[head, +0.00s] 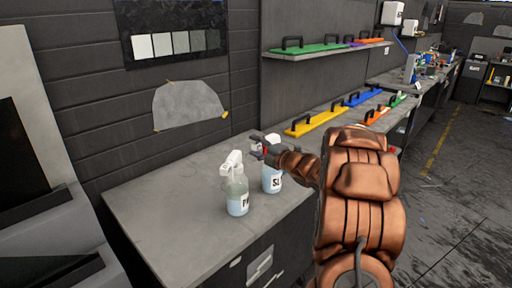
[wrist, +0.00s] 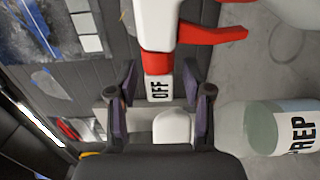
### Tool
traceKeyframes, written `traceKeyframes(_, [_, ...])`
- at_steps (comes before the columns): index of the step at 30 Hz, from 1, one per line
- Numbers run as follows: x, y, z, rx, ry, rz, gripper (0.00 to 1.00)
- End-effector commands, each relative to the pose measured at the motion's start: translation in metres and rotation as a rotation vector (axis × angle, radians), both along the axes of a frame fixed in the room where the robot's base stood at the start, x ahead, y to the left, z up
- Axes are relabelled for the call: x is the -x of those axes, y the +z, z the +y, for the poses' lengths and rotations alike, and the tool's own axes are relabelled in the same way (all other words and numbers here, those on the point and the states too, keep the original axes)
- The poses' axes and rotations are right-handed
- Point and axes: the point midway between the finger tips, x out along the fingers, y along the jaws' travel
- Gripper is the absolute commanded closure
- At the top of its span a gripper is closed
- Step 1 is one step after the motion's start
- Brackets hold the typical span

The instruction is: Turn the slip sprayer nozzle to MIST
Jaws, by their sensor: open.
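The slip sprayer (head: 272,180) stands upright on the grey counter, with "SL" readable on its label and its top partly hidden by my gripper (head: 262,150). In the wrist view its white head (wrist: 156,25) has a red trigger (wrist: 212,33) and a red collar (wrist: 157,65). Its white nozzle (wrist: 158,89) shows the word OFF facing the camera. My gripper (wrist: 160,82) is open, with one dark finger on each side of the nozzle and visible gaps between. No MIST mark is in view.
The PREP bottle (head: 237,193) stands close in front of the slip sprayer, and it also shows in the wrist view (wrist: 270,128). The grey counter (head: 165,208) is clear to the left.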

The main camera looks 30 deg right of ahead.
Motion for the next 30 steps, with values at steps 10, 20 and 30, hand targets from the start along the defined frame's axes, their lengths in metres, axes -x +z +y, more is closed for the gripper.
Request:
traceKeyframes(10, [0.041,0.001,-0.01,0.003,-0.003,0.0,0.5])
traceKeyframes(20, [0.09,-0.001,-0.02,-0.001,-0.004,0.002,0.5])
traceKeyframes(30, [0.115,0.001,-0.023,0.002,0.001,0.0,0.5])
